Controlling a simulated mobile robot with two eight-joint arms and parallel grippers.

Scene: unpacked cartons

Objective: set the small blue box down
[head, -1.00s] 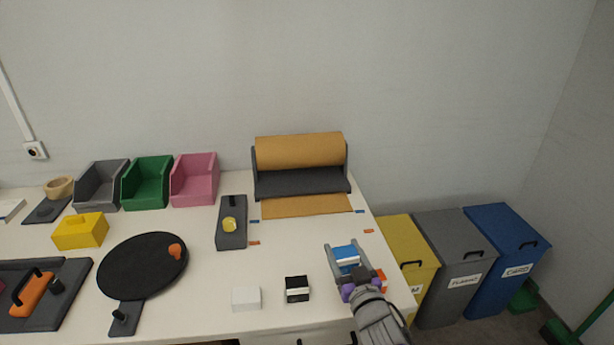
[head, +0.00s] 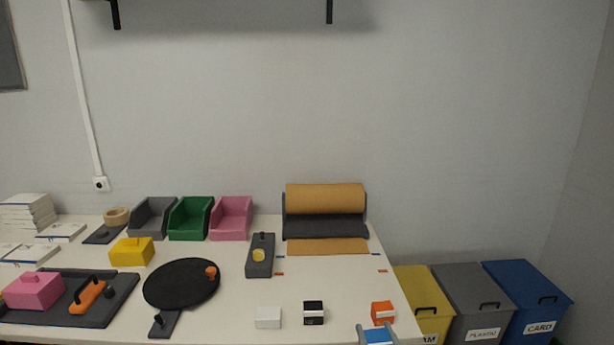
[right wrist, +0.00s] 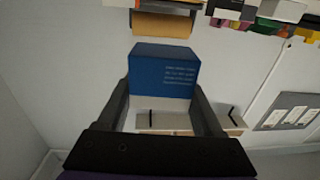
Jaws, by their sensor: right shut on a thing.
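The small blue box (head: 377,335) is between the fingers of my right gripper (head: 378,332), at the bottom edge of the head view. In the right wrist view the box (right wrist: 165,70) shows a blue face with small white print above a white band. My right gripper (right wrist: 163,98) is shut on it, one dark finger on each side. In the head view the gripper is just in front of a small orange box (head: 382,312), near the table's front right. I cannot tell the blue box's height over the table. My left gripper is not in view.
A black-and-white box (head: 313,313) and a white box (head: 268,318) stand along the front of the table (head: 335,278). A paper roll holder (head: 325,225) is at the back right. Bins (head: 475,300) stand right of the table. Bare tabletop lies between holder and small boxes.

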